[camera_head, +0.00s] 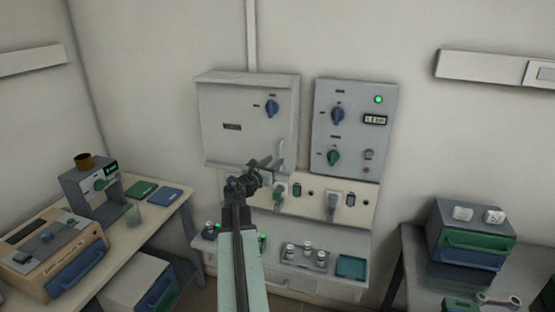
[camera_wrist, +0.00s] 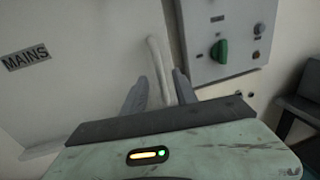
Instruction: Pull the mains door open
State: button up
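The mains door (camera_head: 225,145) is the pale front of a wall cabinet, with a blue rotary knob (camera_head: 272,107) at its upper right. It looks shut. In the wrist view the door (camera_wrist: 80,75) carries a MAINS label (camera_wrist: 26,60). Its white bar handle (camera_wrist: 156,60) is upright near the door's right edge; the handle (camera_head: 281,150) also shows in the head view. My gripper (camera_head: 264,168) is at the handle's lower end. In the wrist view my gripper (camera_wrist: 160,80) is open, with the handle's lower part between the fingers and gaps seen on both sides.
A grey control panel (camera_head: 325,150) with blue and green knobs is right of the cabinet. Below is a socket strip (camera_head: 315,206) with plugs, above a shelf with a jar rack (camera_head: 302,258) and a teal tray (camera_head: 351,267). Benches stand on both sides.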

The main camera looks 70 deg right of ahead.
jog(key=d, duration=0.3)
jog(key=shift+s+d, duration=0.25)
jog(key=shift+d, duration=0.15)
grip_shut()
dwell(1.0)
